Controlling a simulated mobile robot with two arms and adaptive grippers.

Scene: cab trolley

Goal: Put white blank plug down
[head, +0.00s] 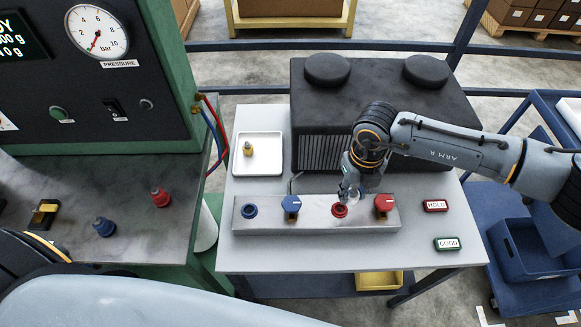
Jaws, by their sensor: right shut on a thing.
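My right gripper (347,194) points down over the grey manifold block (318,218) on the light table, close above its open red-ringed port (340,210). It is shut on a small whitish piece, the white blank plug (350,187), mostly hidden by the fingers. I cannot tell whether the plug touches the block. A white square tray (270,167) stands at the table's back left, with a small brass-and-grey fitting (248,149) near its left side. My left gripper is not in view.
The block also has an open blue port (250,211), a blue knob (291,204) and a red knob (383,203). HOLD (436,205) and GOOD (447,244) signs lie right. A black ribbed machine (345,105) stands behind. Blue (104,227) and red (160,197) fittings stand on the left bench.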

